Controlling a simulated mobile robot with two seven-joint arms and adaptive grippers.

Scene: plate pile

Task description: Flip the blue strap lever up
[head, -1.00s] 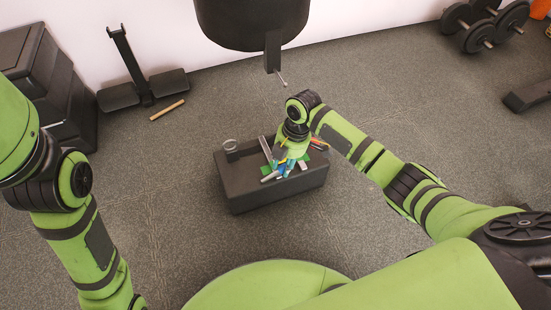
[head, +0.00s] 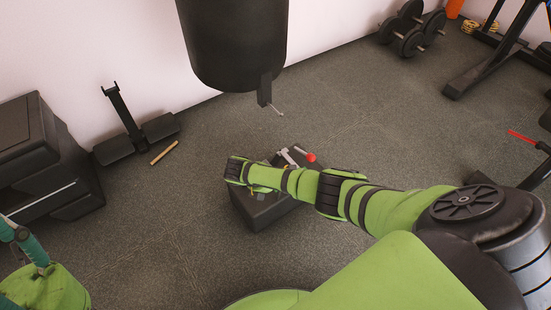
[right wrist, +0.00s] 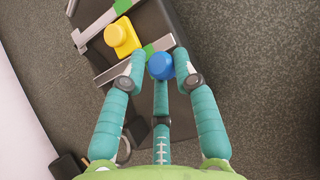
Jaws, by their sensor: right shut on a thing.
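The blue ball knob (right wrist: 160,66) of the strap lever shows in the right wrist view, over the dark box (head: 262,217). My right gripper (right wrist: 159,70) has its teal fingers closed around this knob. In the head view my right arm hides the right gripper and the blue knob. A yellow knob (right wrist: 122,37) sits beside it, by grey metal bars with green pieces. A red knob (head: 310,157) shows at the box's far side in the head view. My left gripper (head: 25,243) is partly in view at the lower left, away from the box; its opening is unclear.
A black hanging bag (head: 232,45) hangs behind the box. A black cabinet (head: 45,150), a black bench-like stand (head: 130,140) and a wooden stick (head: 164,153) are at the left. Dumbbells (head: 412,30) stand at the back right. The floor around the box is mostly clear.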

